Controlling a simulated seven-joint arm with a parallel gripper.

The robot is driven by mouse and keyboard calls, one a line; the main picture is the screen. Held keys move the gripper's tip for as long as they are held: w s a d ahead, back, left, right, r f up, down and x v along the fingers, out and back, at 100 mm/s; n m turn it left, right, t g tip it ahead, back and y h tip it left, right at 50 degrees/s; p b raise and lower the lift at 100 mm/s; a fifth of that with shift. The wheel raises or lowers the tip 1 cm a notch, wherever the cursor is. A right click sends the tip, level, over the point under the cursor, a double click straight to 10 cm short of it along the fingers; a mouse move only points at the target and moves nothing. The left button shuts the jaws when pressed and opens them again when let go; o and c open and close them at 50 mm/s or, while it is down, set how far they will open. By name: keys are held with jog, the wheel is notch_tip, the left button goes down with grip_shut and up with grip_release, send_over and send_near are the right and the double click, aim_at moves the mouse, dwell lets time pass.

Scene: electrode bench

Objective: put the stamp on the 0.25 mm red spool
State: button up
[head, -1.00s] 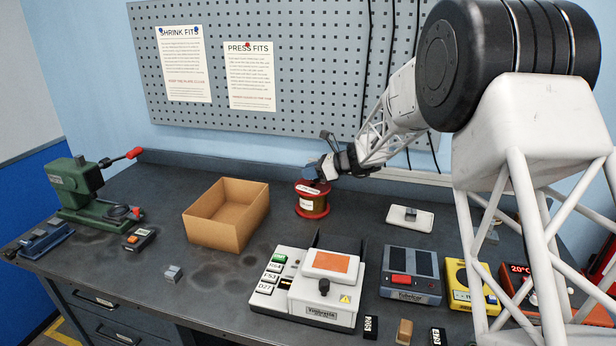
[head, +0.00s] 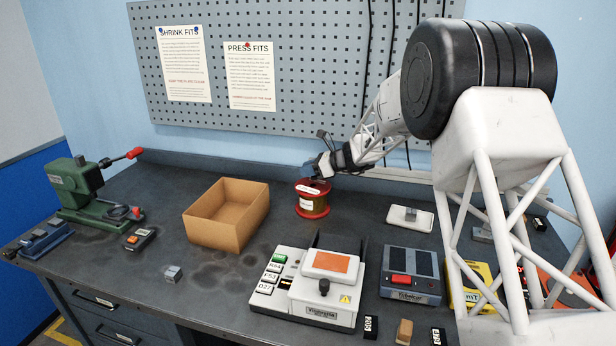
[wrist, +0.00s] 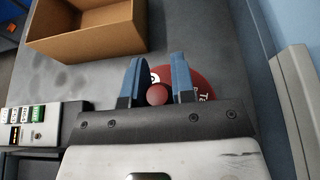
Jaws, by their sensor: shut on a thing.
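The red spool (head: 313,203) stands upright on the bench, right of the cardboard box, with copper-coloured winding and a pale label. Its size marking is too small to read. My gripper (head: 312,171) is right above the spool, its blue fingers close to the top flange. In the wrist view my gripper (wrist: 158,85) is shut around a round dull-red knob, which appears to be the handle of the stamp (wrist: 157,94). The spool's red flange (wrist: 205,82) shows behind the fingers. The stamp's lower end is hidden, so I cannot tell whether it touches the spool.
The open cardboard box (head: 226,215) stands left of the spool. A white tray (head: 424,222) with a small block lies to the right. A white machine (head: 312,296) and a grey device (head: 410,276) stand in front. A green press (head: 82,192) is far left.

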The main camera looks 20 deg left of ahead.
jog(key=shift+f, duration=1.3)
jog(key=shift+f, duration=0.1)
jog(key=o, duration=0.9)
jog(key=shift+d+r, duration=0.3)
jog(key=v, duration=1.1)
jog(key=shift+d, duration=0.2)
